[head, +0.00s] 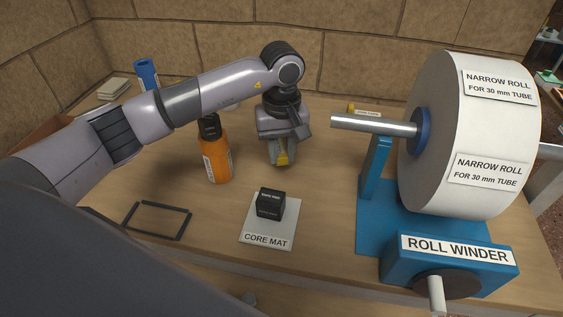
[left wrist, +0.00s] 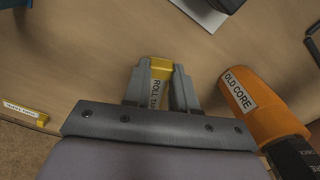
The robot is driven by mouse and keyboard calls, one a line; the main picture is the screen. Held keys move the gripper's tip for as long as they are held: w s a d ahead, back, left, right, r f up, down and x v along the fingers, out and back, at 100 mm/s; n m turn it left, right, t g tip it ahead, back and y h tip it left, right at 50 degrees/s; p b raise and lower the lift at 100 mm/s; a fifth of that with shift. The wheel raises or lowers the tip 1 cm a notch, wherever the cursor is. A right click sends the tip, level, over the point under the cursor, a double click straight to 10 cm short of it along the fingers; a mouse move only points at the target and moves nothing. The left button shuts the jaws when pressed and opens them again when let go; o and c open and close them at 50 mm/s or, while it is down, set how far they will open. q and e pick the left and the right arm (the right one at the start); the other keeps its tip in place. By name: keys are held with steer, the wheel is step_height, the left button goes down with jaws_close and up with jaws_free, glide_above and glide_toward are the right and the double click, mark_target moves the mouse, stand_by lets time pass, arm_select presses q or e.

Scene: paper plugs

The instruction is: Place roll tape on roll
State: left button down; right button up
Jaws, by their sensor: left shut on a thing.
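My left gripper (head: 281,160) is shut on the yellow roll tape (head: 283,157), its fingers pointing down over the table. In the left wrist view the tape (left wrist: 159,80), with a partly hidden label starting "ROLL TA", sits between the fingertips (left wrist: 160,90). Whether the tape touches the table is unclear. The large white roll (head: 440,130), labelled "NARROW ROLL FOR 30 mm TUBE", is mounted on the blue roll winder (head: 375,225), to the right of my left gripper. My right gripper is not seen.
An orange bottle (head: 216,160), labelled "OLD CORE" in the left wrist view (left wrist: 262,105), stands just left of my gripper. A black box (head: 270,204) sits on the core mat (head: 283,232). The winder's shaft (head: 372,124) sticks out leftward. A yellow labelled piece (head: 366,110) lies behind it.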

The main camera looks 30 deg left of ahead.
mark_target(282, 164)
arm_select(q)
step_height(282, 164, down, 4)
steer(key=shift+f, duration=0.1)
steer(key=shift+f, duration=0.2)
steer(key=c, duration=0.9)
jaws_free()
steer(key=shift+r, duration=0.15)
steer(key=shift+r, duration=0.1)
